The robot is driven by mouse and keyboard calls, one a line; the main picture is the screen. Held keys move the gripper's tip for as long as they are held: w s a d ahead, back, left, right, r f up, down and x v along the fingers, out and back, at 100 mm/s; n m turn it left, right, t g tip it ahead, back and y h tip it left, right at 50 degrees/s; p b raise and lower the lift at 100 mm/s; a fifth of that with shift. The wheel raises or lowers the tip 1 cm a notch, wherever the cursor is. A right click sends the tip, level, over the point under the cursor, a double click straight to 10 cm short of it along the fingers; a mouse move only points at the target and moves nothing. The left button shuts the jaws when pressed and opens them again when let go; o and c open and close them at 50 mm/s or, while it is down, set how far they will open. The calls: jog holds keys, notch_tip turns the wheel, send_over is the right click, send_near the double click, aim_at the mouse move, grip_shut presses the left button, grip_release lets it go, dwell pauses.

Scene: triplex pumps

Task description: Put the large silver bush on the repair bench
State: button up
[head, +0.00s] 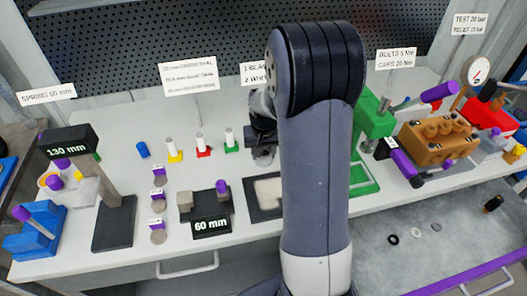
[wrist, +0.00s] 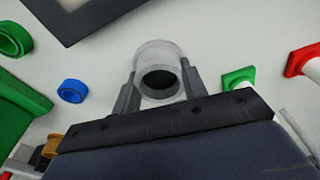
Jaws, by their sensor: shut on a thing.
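My gripper (wrist: 160,78) is shut on the large silver bush (wrist: 158,52), a pale ring with a dark bore, held between the two fingers in the wrist view. In the head view my gripper (head: 262,142) is partly hidden behind my arm, and the bush cannot be made out. The gripper is over the back middle of a white-topped bench (head: 118,165). The wrist view shows the pale bench top (wrist: 220,30) beyond the bush. I cannot tell how high the bush is above it.
A black-framed pad (head: 252,211) lies in front of my gripper. Green (head: 231,147), red (head: 203,152) and yellow (head: 174,156) stands are to its left. A blue ring (wrist: 72,91) and a green ring (wrist: 14,40) lie nearby. An orange pump block (head: 437,142) and grey tray (head: 440,245) are right.

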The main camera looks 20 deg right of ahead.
jog(key=shift+f, duration=0.2)
jog(key=o, duration=1.1)
jog(key=shift+r, duration=0.1)
jog(key=shift+o, duration=0.2)
notch_tip(320, 180, up, 12)
jog(key=s, duration=0.1)
jog(key=shift+s+a, duration=0.25)
jog(key=shift+o, duration=0.5)
jog(key=shift+r, duration=0.1)
